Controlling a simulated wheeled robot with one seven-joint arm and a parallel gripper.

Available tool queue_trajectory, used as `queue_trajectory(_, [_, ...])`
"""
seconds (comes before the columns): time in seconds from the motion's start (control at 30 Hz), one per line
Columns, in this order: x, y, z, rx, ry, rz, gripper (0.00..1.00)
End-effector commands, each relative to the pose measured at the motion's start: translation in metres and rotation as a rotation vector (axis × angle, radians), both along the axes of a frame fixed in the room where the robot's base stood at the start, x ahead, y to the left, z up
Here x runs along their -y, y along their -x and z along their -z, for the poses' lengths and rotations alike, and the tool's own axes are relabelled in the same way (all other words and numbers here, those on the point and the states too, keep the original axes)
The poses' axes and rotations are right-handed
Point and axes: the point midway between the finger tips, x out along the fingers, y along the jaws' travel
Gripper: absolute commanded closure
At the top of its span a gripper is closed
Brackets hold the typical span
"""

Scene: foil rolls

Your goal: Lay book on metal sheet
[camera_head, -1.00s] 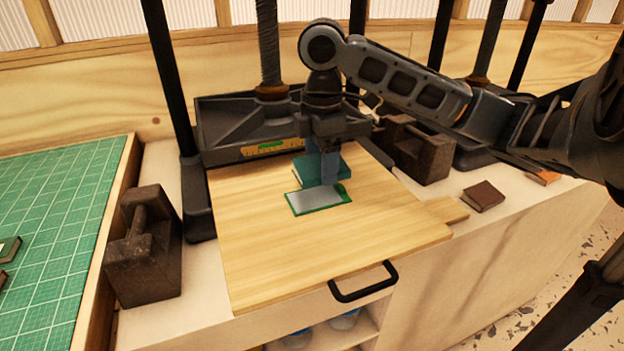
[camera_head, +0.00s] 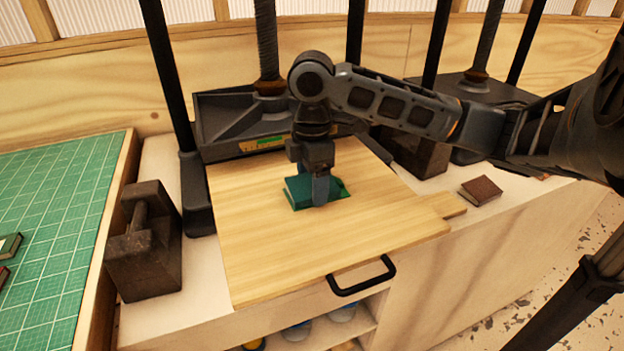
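The teal-green book (camera_head: 298,192) is on or just above the wooden board, over the spot of the metal sheet, and covers most of it. The near finger hides part of the book. I cannot tell whether the book touches the sheet.
The wooden board (camera_head: 290,265) has clear room in front. A dark weight (camera_head: 142,250) and green cutting mat (camera_head: 60,210) lie left. A press stands behind, its dark posts (camera_head: 172,90) near the board. A brown book (camera_head: 481,190) lies right.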

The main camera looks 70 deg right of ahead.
Motion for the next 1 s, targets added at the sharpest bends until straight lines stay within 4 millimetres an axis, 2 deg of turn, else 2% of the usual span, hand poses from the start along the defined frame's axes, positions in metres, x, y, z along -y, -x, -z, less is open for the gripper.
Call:
queue_trajectory(0.03, [0.000,0.000,0.000,0.000,0.000,0.000,0.21])
queue_trajectory(0.23, [0.000,0.000,0.000,0.000,0.000,0.000,0.03])
queue_trajectory(0.57, [0.000,0.000,-0.006,0.000,0.001,0.000,0.03])
queue_trajectory(0.67, [0.000,-0.001,-0.018,0.001,0.002,-0.002,0.03])
queue_trajectory(1.0, [0.000,-0.001,-0.086,0.001,0.003,-0.002,0.03])
